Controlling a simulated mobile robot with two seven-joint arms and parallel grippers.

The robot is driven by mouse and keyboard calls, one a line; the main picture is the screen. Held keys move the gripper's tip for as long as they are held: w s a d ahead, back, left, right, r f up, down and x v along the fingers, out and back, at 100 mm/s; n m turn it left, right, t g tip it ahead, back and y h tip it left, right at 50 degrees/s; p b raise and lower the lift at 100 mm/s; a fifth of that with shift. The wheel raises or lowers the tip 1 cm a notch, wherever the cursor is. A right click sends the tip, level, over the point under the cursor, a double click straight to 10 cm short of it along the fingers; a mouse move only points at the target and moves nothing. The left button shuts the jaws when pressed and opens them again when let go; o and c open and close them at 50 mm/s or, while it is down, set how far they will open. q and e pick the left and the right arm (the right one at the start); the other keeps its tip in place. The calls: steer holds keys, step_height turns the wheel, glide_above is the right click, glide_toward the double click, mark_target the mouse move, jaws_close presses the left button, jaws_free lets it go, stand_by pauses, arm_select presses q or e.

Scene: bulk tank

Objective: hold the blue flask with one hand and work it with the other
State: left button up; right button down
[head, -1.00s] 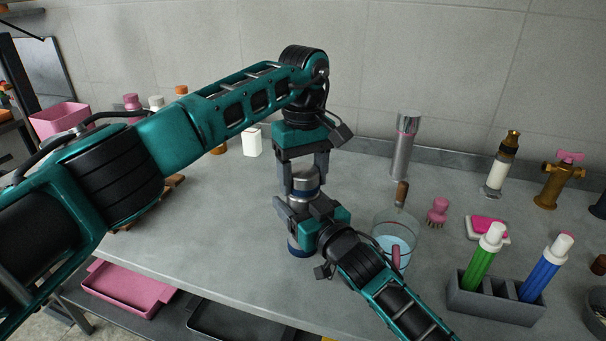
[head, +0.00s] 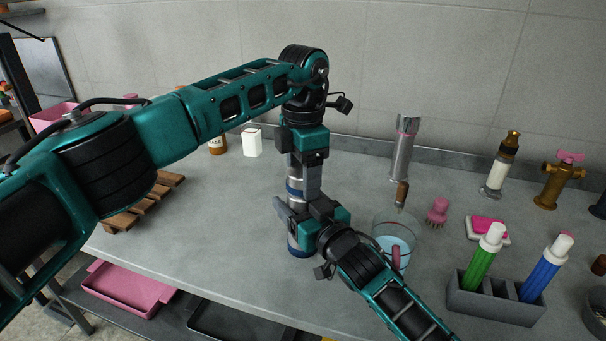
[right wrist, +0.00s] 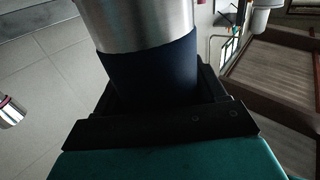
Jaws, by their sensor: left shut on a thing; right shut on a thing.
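The blue flask (head: 294,189) stands upright on the grey counter, a steel cylinder with dark blue bands, partly hidden by both grippers. My left gripper (head: 309,180) comes down from above and is shut on the top of the flask. My right gripper (head: 300,213) comes in from the front right and is shut around the flask's lower body. In the right wrist view the flask's steel wall and dark blue band (right wrist: 150,72) sit between the fingers of that gripper (right wrist: 160,108).
A glass beaker (head: 409,232) with blue liquid stands close right of my right arm. Further right are a pink brush (head: 437,212) and a grey holder (head: 492,301) with green and blue markers. A wooden rack (head: 145,203) lies left. The counter (head: 225,230) left of the flask is clear.

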arm_select(q)
steer(key=shift+n, duration=1.2)
steer(key=o, duration=1.1)
steer(key=shift+o, duration=0.4)
steer(key=shift+s+d, duration=0.1)
steer(key=shift+d, duration=0.1)
